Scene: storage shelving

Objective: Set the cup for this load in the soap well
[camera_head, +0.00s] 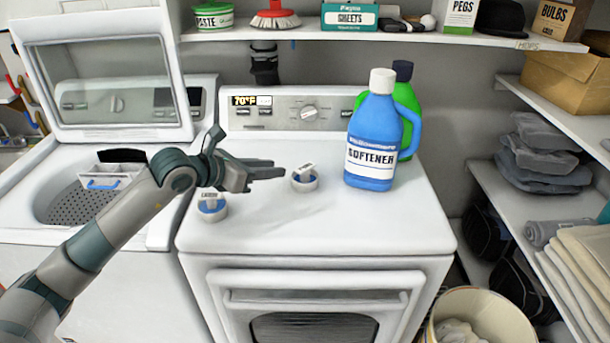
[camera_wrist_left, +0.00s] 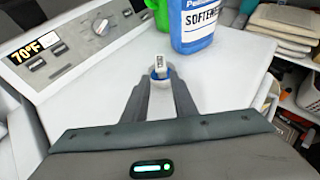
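Two small white cups with blue parts and upright labelled tabs stand on the white dryer top. One cup (camera_head: 304,181) is near the middle, and the other cup (camera_head: 212,207) is nearer the front left edge. The tab lettering is too small to read surely. My left gripper (camera_head: 279,168) is open, low over the dryer top, just left of the middle cup. In the left wrist view this cup (camera_wrist_left: 159,77) shows beyond and between the open fingertips (camera_wrist_left: 160,82). A tray with a blue handle (camera_head: 104,183), possibly the soap well, is in the open washer. My right gripper is out of view.
A blue softener jug (camera_head: 371,140) stands right of the middle cup, with a green jug (camera_head: 405,97) behind it. The dryer's control panel (camera_head: 290,112) rises at the back. The washer lid (camera_head: 110,90) is up. The dryer's front right is clear.

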